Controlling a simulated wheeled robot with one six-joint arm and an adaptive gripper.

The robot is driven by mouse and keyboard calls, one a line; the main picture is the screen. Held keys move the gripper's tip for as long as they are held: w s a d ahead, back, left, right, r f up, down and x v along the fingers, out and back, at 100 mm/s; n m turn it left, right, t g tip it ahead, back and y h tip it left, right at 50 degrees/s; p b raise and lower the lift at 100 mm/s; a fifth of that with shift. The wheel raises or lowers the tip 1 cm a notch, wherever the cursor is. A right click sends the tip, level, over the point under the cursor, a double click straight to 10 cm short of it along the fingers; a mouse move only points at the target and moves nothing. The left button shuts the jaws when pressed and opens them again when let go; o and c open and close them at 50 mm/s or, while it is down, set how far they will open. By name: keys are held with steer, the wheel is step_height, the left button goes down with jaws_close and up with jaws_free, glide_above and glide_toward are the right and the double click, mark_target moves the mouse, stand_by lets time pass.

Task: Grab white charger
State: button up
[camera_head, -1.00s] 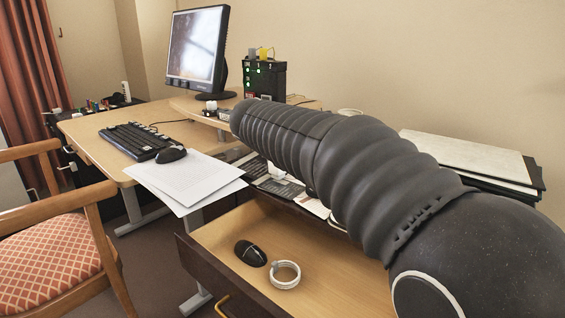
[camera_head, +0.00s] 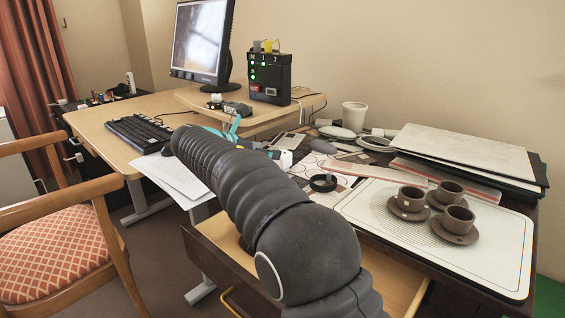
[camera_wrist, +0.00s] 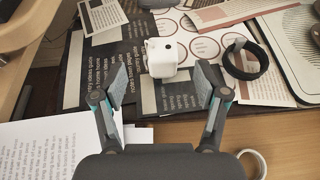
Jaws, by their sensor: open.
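The white charger (camera_wrist: 160,57) is a small white block lying on printed dark papers in the wrist view. It appears in the head view as a white shape (camera_head: 286,158) just past my arm, partly hidden. My gripper (camera_wrist: 161,80) is open, with one finger to the left of the charger and the other to its right. The charger is a little beyond the fingertips, and nothing is between the fingers. In the head view my arm hides most of the gripper.
A black ring (camera_wrist: 246,61) lies right of the charger. A tray (camera_head: 377,216) with brown cups (camera_head: 411,199) stands at the right. A white cup (camera_head: 354,116) stands behind. The open drawer (camera_head: 217,240) holds a white ring (camera_wrist: 253,163). White paper sheets (camera_wrist: 40,150) lie at left.

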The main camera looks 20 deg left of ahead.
mark_target(285, 161)
steer(key=shift+w+d+f, duration=0.25)
steer(key=shift+w, duration=0.3)
steer(key=x, duration=0.2)
steer(key=f+x, duration=0.1)
steer(key=x, duration=0.1)
steer(key=shift+s+b, duration=0.15)
steer(key=shift+b, duration=0.15)
steer(key=shift+w+d+f, duration=0.1)
steer(key=shift+w+d, duration=0.15)
steer(key=shift+w, duration=0.25)
steer(key=c, duration=1.3)
steer(key=shift+o, duration=0.2)
